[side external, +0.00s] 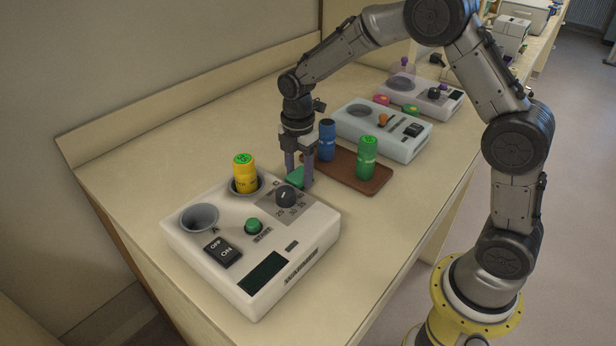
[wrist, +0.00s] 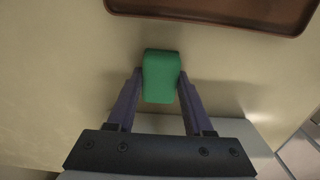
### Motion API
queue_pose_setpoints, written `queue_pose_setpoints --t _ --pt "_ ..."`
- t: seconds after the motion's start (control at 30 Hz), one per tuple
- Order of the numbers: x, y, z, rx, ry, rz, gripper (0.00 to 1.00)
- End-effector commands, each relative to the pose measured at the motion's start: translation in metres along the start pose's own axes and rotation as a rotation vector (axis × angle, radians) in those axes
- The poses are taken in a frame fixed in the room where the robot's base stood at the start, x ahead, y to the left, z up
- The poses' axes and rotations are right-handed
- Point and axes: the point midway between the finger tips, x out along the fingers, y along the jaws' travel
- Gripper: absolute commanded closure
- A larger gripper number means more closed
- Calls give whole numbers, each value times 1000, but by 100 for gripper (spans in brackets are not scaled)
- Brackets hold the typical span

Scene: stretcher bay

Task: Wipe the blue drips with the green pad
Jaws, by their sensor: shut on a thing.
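My gripper (side external: 298,178) points down over the bench, between the near white warmer and the brown tray. It is shut on the green pad (side external: 295,177). In the wrist view the pad (wrist: 161,77) sits between the two fingertips (wrist: 160,85) of my gripper. I cannot tell whether the pad touches the bench top. I see no blue drips in either view; they may be hidden by the gripper, the pad or the devices.
The white warmer (side external: 190,240) holds a yellow bottle (side external: 244,172) in one well, close left of my gripper. The brown tray (side external: 372,186) carries a blue bottle (side external: 327,140) and a green bottle (side external: 367,157). A second white device (side external: 395,146) stands behind. The bench (side external: 185,140) at the back left is clear.

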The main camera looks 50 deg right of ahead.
Motion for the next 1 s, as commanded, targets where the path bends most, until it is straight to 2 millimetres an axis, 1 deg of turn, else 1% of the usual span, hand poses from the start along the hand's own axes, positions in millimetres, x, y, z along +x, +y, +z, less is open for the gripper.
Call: queue_pose_setpoints --t 0.03,0.07,0.17,0.7,0.83,1.0 --pt "0 5 0 0 0 2 93" --pt "-4 4 0 0 0 3 93" --pt "-24 4 0 0 0 6 93" --pt "-70 3 0 0 0 4 93" --pt "-78 2 0 0 0 2 93" --pt "-82 2 0 0 0 1 93"
